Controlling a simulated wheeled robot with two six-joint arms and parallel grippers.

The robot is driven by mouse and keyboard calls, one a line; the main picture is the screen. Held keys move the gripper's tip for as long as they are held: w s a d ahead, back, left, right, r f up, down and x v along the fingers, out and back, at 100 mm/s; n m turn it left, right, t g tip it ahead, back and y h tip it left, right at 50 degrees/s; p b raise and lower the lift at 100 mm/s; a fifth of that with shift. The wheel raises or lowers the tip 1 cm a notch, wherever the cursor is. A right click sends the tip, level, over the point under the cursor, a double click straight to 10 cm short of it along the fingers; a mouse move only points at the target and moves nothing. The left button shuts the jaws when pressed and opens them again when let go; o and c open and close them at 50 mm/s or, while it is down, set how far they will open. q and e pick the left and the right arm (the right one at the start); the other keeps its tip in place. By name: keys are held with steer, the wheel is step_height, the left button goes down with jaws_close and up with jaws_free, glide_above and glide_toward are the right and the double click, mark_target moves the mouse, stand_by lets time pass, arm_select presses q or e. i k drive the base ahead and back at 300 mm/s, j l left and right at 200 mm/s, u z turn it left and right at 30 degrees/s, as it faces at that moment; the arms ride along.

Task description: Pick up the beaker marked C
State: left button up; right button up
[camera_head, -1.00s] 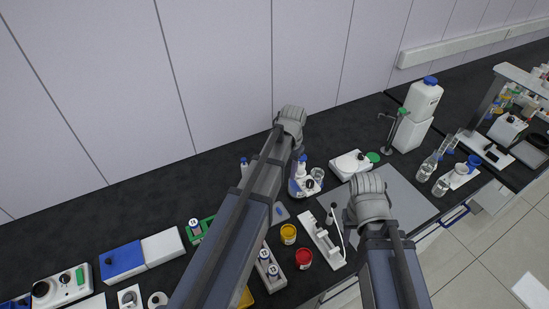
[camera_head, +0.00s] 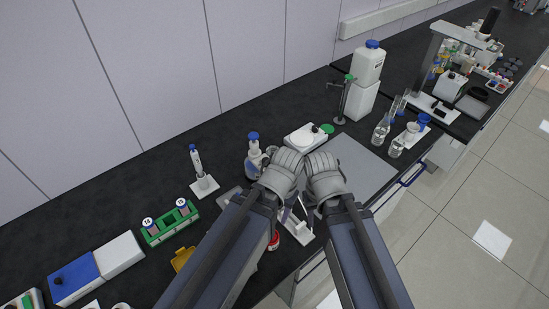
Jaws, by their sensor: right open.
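I cannot read a letter C on any vessel. Clear glass flasks (camera_head: 381,131) stand right of the grey mat, and their marks are too small to read. A blue-capped wash bottle (camera_head: 254,150) stands just beyond my left wrist; glassware close to it is partly hidden by that wrist. My right gripper (camera_head: 309,209) is mostly hidden under its own wrist, open, above the near edge of the bench by a white stand. My left gripper's fingers are hidden behind its wrist (camera_head: 280,172). The two wrists are close side by side.
A white stirrer (camera_head: 306,138) and the grey mat (camera_head: 358,166) lie beyond the wrists. A white canister (camera_head: 368,65) stands at the back. A green tube rack (camera_head: 170,222) and pipette stand (camera_head: 204,185) are at left.

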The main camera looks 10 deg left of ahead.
mark_target(272, 149)
steer(key=i+l+u, duration=0.2)
steer(key=l, duration=0.65)
steer(key=l+u, duration=0.15)
steer(key=l, duration=0.75)
steer(key=i+l+u, duration=0.2)
steer(key=l, duration=0.7)
steer(key=k, duration=0.1)
